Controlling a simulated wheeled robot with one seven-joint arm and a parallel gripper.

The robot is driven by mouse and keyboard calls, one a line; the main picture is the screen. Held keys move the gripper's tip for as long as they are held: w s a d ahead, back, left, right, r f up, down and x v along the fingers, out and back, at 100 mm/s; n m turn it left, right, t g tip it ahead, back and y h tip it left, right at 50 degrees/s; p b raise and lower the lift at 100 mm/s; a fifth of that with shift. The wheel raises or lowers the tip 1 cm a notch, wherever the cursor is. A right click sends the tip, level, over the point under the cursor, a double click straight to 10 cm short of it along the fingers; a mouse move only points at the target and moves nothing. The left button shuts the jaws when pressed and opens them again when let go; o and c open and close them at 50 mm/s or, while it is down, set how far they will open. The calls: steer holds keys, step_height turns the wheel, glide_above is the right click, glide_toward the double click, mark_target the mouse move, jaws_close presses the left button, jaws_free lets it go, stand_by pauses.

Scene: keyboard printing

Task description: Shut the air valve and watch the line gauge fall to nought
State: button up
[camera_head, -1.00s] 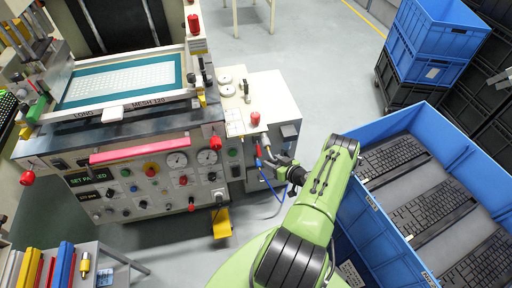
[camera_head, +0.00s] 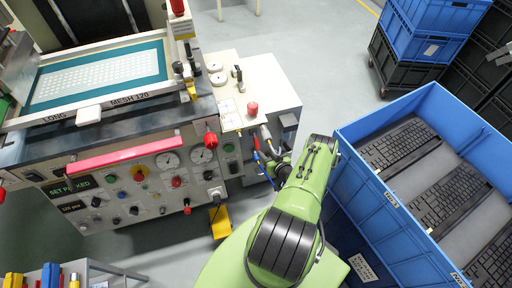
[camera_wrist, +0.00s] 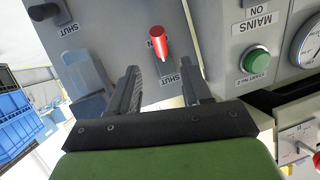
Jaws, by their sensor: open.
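The air valve's red lever (camera_wrist: 158,42) stands out from a grey panel in the wrist view, with a "SHUT" label close to it. It looks small in the head view (camera_head: 256,144), on the cabinet at the machine's right. My gripper (camera_wrist: 159,66) is open, its two dark fingers either side of the lever's line, and nothing shows held. The lever appears beyond the fingertips; I cannot tell whether they touch it. My gripper also shows in the head view (camera_head: 273,163), partly hidden by my wrist. Two round gauges (camera_head: 203,155) sit on the machine front; their needles are too small to read.
A green button (camera_wrist: 257,59) under a "MAINS ON" label and part of a gauge (camera_wrist: 310,42) lie right of my gripper. A blue bin (camera_head: 366,115) of keyboards stands close right of my arm. A yellow pedal (camera_head: 220,222) is on the floor. Stacked crates (camera_head: 428,40) stand behind.

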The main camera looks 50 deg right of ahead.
mark_target(258, 145)
steer(key=b+x, duration=0.9)
steer(key=b, duration=0.1)
steer(key=shift+w+f, duration=0.3)
steer(key=shift+w+d+b, duration=0.2)
steer(key=shift+w+b, duration=0.15)
steer(key=shift+w, duration=0.1)
steer(key=shift+c, duration=0.2)
jaws_close()
